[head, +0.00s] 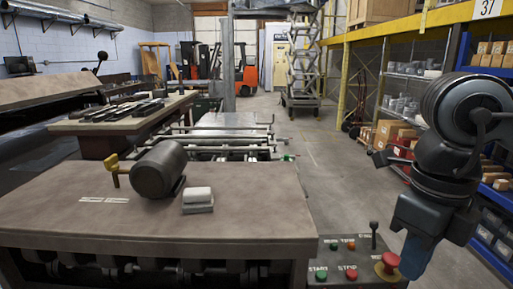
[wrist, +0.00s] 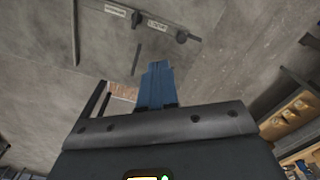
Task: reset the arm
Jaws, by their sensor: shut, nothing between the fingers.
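My arm (head: 440,165) is at the right of the head view, bent downward. My gripper (head: 413,262) hangs at its end, with blue fingers pointing down beside the control panel, close to the red emergency knob in the picture. The wrist view also shows my gripper (wrist: 156,68), its blue fingers together with nothing between them.
A machine table (head: 240,235) fills the front left, bearing a dark cylinder (head: 158,170) and a small pale block (head: 198,196). The control panel (head: 350,258) has buttons, a lever and a red knob (head: 388,264). Shelves (head: 495,190) stand right. The aisle (head: 325,150) is clear.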

